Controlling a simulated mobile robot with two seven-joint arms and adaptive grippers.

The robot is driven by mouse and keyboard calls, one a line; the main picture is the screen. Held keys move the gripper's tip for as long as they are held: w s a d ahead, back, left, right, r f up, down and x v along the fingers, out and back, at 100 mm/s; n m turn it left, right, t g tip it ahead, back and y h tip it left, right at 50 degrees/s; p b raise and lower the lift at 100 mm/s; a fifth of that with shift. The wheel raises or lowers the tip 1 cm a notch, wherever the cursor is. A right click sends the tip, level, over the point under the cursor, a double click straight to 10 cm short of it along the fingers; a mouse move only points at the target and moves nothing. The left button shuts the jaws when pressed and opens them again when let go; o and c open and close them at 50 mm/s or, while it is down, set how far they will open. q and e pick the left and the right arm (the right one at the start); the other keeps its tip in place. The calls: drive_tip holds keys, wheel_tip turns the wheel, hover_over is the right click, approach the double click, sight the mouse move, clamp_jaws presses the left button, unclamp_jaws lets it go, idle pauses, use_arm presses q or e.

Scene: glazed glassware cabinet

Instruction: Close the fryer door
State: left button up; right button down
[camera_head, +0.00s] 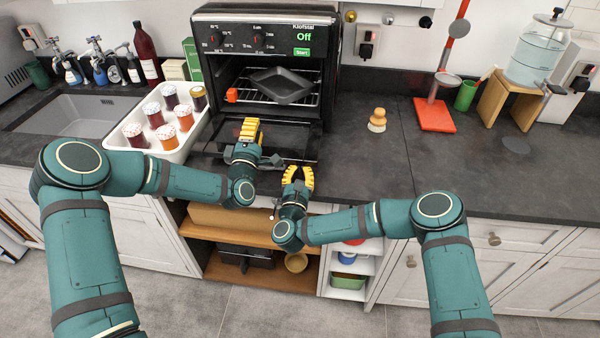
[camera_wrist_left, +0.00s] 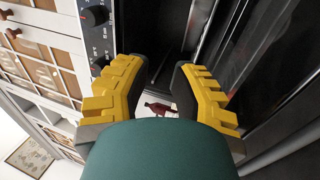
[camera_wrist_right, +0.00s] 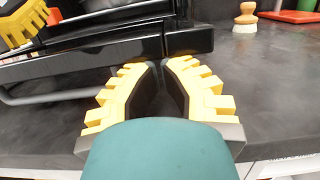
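The fryer (camera_head: 265,35) is a black countertop oven with knobs and a green "Off" display. Its door (camera_head: 290,142) is folded down open in front of the cavity. The door's dark edge and handle bar (camera_wrist_right: 60,97) show in the right wrist view. My left gripper (camera_head: 250,130) is open and empty over the lowered door; fryer knobs show beside it in the left wrist view (camera_wrist_left: 158,65). My right gripper (camera_head: 298,175) is open and empty by the door's front right corner, also in the right wrist view (camera_wrist_right: 160,65). I cannot tell whether either touches the door.
A dark pan (camera_head: 283,85) and an orange cup (camera_head: 232,95) are on the rack inside. A white tray (camera_head: 182,150) of jars stands close on the left, by the sink. A wooden-handled brush (camera_head: 377,120) stands on the right; the counter around it is mostly clear.

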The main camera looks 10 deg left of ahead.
use_arm(q)
drive_tip(key=shift+o, duration=0.9)
use_arm(e)
drive_tip(key=shift+r, duration=0.1)
